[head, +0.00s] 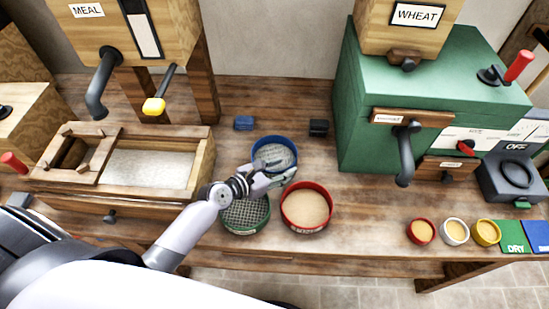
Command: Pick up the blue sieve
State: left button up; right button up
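The blue sieve (275,143) stands on the wooden bench, a round blue rim with a grey mesh inside. My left gripper (282,177) is at its near edge and covers part of its front rim. I cannot tell whether the fingers touch the rim or are closed on it. The green sieve (246,216) lies just in front, partly under my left wrist in the picture. The red sieve (306,205), with pale tan contents, stands to the right of it. My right gripper is not in view.
A small blue block (244,123) and a black block (318,128) lie behind the sieves. A wooden trough (150,168) stands left, a green mill (432,100) right. Small cups, including a red one (421,232), stand at the front right. Bench between red sieve and cups is clear.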

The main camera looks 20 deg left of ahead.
pick_arm(q)
grip_shut()
dwell(0.5)
dwell(0.3)
